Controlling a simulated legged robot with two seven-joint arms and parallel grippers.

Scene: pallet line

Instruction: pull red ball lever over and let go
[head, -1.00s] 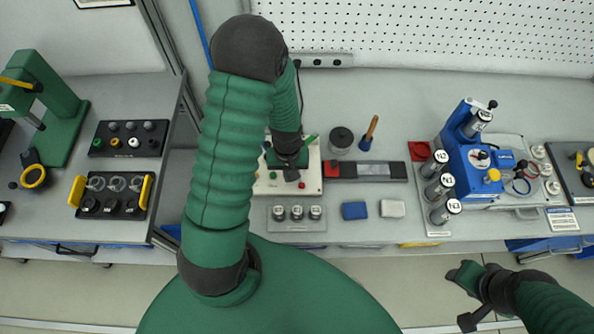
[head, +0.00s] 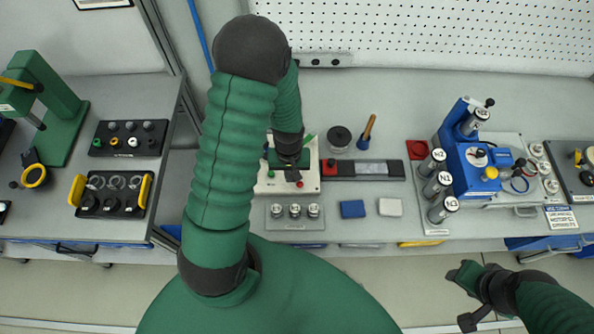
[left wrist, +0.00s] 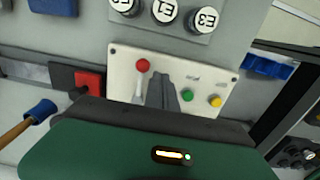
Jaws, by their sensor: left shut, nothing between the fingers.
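The red ball lever (left wrist: 143,66) stands on a pale panel (left wrist: 120,60); its light shaft shows in the left wrist view. In the head view the red ball (head: 299,184) sits near the panel's front right. My left gripper (head: 294,176) is shut and empty, low over the panel. In the left wrist view its dark fingers (left wrist: 163,92) are just right of the lever shaft; I cannot tell whether they touch it. My right gripper (head: 462,297) is open and empty over the floor, at the lower right.
A green button (left wrist: 187,96) and a yellow button (left wrist: 215,100) are on the same panel. A tray of small labelled cylinders (head: 295,224) lies in front. A black-and-grey strip with a red block (head: 329,167) adjoins the panel's right side. A blue block (head: 353,209) lies nearby.

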